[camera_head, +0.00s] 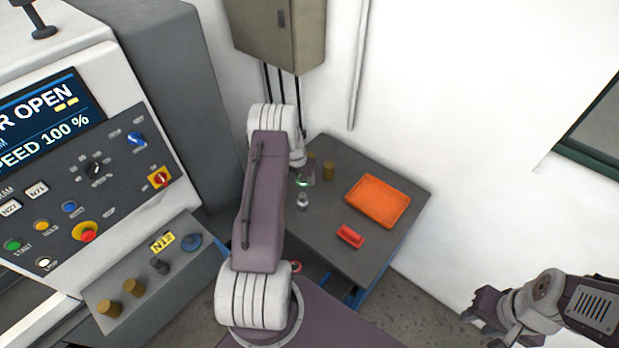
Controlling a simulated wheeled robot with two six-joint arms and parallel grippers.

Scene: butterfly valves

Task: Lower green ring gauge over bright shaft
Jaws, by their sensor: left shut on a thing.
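The green ring gauge (302,183) is small and sits at the tip of my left gripper (306,175), above the dark table near its left side. My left gripper is shut on the ring and partly hidden behind its own arm. The bright shaft (303,201) is a small shiny piece just below the ring in the picture. I cannot tell the height gap between ring and shaft. My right gripper (476,312) is far off at the lower right, away from the table, with no object visible in it; its jaw opening is unclear.
An orange tray (378,201) and a red block (350,236) lie on the dark table (318,236). Brass cylinders (328,171) stand near the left gripper. A machine control panel (75,200) fills the left. A cabinet (278,32) hangs on the wall behind.

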